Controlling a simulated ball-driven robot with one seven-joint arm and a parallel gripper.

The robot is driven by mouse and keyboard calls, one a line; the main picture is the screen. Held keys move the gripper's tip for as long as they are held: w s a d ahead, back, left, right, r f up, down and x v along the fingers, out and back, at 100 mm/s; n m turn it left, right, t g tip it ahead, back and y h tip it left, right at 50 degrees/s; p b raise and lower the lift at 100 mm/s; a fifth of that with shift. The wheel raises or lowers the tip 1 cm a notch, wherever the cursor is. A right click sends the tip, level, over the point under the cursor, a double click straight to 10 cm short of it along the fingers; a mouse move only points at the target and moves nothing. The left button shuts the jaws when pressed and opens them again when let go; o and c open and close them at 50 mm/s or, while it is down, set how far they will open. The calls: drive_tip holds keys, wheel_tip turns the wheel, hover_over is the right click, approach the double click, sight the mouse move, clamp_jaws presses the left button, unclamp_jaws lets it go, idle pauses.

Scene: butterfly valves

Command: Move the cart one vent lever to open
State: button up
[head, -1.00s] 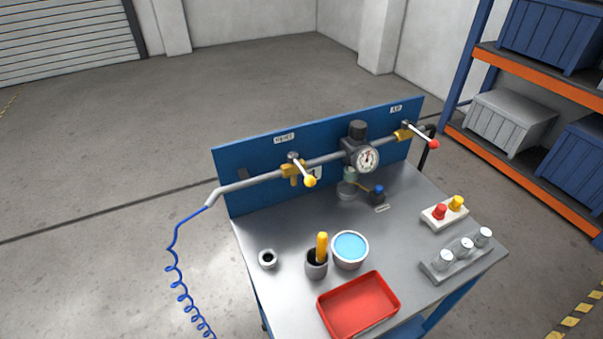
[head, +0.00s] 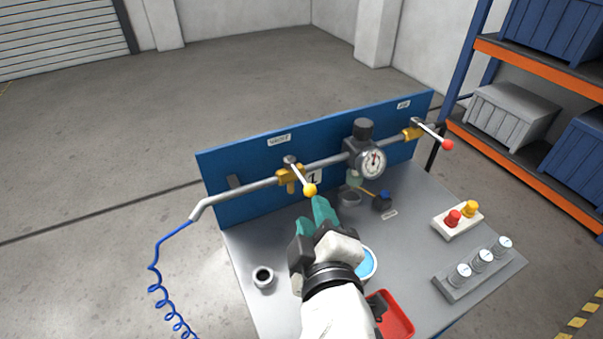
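The vent lever (head: 300,175) is a thin metal handle with a yellow ball knob (head: 310,190), on a brass valve at the left of the grey pipe. It slants across the pipe, with its knob toward the front right. A small label (head: 279,140), hard to read, is on the blue panel above it. My gripper (head: 313,210) has teal fingers that look apart, just below the yellow knob. It holds nothing I can see, and contact with the knob cannot be told.
A red-knobbed lever (head: 432,135) is on the pipe's right end. A gauge (head: 371,163) sits between the levers. My arm partly hides a blue-filled cup (head: 367,264) and a red tray (head: 396,318). Red and yellow buttons (head: 458,218) and small gauges (head: 481,260) stand at the right.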

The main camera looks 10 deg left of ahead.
sight(303, 179)
drive_tip(key=x, duration=0.5)
drive_tip(key=p+x, duration=0.1)
drive_tip(key=x, duration=0.4)
drive_tip(key=shift+w+a+r, duration=0.15)
drive_tip(key=shift+w+a, duration=0.1)
drive_tip(key=shift+w, duration=0.15)
drive_tip(key=shift+c, duration=0.3)
clamp_jaws()
